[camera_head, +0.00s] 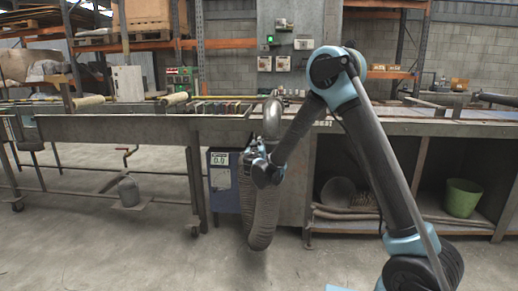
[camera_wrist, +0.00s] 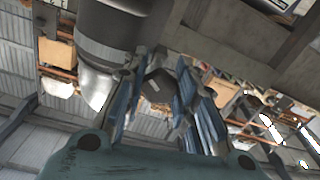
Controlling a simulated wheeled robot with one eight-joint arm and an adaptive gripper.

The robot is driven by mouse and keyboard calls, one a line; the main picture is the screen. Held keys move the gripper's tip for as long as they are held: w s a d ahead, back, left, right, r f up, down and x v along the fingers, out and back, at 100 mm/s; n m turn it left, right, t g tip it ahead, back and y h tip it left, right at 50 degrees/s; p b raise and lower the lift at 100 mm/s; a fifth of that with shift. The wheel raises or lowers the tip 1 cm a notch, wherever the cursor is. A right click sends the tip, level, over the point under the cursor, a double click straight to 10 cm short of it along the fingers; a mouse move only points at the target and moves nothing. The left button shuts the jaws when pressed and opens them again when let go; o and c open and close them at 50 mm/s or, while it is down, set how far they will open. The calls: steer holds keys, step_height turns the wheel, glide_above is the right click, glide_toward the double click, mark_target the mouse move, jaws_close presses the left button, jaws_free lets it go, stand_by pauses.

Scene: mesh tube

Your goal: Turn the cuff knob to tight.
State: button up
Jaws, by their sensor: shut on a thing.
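A ribbed grey mesh tube (camera_head: 263,222) hangs down in front of the bench, below a curved metal pipe (camera_head: 271,118). My gripper (camera_head: 256,152) is at the joint between pipe and tube and covers most of the cuff there. In the wrist view, the cuff shows as a dark grey band (camera_wrist: 104,47) around the shiny pipe (camera_wrist: 95,86). Beside it, my gripper's blue-sided fingers (camera_wrist: 158,72) are shut on a dark, faceted knob (camera_wrist: 158,88). Any mark on the knob's setting cannot be read.
A blue box with a display reading about 0.0 (camera_head: 220,159) stands just left of the tube. The long metal bench (camera_head: 110,128) runs behind my arm. A green bucket (camera_head: 462,197) sits on its lower shelf at right. The floor at front left is clear.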

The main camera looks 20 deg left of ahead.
steer(key=m, duration=0.3)
steer(key=shift+m, duration=2.2)
steer(key=o, duration=1.1)
steer(key=shift+w, duration=0.1)
steer(key=shift+a, duration=0.1)
steer(key=v, duration=1.2)
